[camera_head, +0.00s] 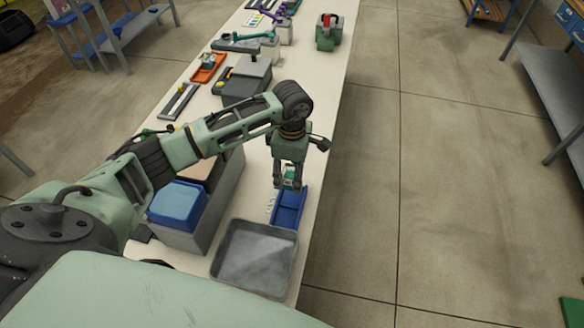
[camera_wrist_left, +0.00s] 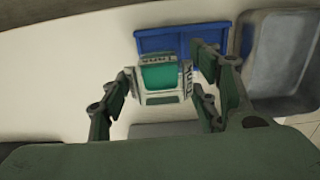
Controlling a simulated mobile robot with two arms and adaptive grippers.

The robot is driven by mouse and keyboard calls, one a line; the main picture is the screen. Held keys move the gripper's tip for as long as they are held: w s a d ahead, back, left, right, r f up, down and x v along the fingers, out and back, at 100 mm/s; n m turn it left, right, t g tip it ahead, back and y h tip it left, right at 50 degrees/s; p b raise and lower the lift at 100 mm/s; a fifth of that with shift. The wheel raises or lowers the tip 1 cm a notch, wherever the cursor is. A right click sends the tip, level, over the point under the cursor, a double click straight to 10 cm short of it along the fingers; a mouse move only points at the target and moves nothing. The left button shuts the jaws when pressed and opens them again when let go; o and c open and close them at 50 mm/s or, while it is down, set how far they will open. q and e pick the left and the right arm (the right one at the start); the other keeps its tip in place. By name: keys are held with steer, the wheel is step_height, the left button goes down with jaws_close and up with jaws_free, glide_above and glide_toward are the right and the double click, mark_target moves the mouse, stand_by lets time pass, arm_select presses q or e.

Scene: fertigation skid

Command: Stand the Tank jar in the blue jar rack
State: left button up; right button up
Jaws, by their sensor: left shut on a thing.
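My left gripper (camera_head: 289,182) is shut on the Tank jar (camera_wrist_left: 163,80), a small white jar with a green top and dark lettering on its sides. The jar's green top also shows between the fingers in the head view (camera_head: 289,175). The blue jar rack (camera_head: 289,208) lies on the white bench just below the gripper. In the left wrist view the rack (camera_wrist_left: 158,42) shows just beyond the jar, which hides part of it. I cannot tell whether the jar touches the rack. My right gripper is in neither view.
A grey tray (camera_head: 255,262) stands beside the rack at the near end of the bench. A grey bin with a blue box (camera_head: 177,205) stands to the left. Several tools and boxes line the far bench (camera_head: 318,118).

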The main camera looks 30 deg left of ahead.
arm_select(q)
steer(key=shift+f, duration=0.65)
steer(key=shift+f+b, duration=0.4)
steer(key=shift+b, duration=0.05)
step_height(320, 180, down, 3)
steer(key=shift+r+b, duration=0.2)
steer(key=shift+b, duration=0.75)
steer(key=shift+f+b, duration=0.45)
steer(key=shift+f, duration=0.05)
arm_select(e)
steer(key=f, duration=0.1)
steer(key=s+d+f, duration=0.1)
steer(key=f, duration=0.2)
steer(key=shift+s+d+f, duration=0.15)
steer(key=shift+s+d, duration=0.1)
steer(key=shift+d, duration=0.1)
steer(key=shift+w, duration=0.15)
arm_select(q)
steer(key=o, duration=1.3)
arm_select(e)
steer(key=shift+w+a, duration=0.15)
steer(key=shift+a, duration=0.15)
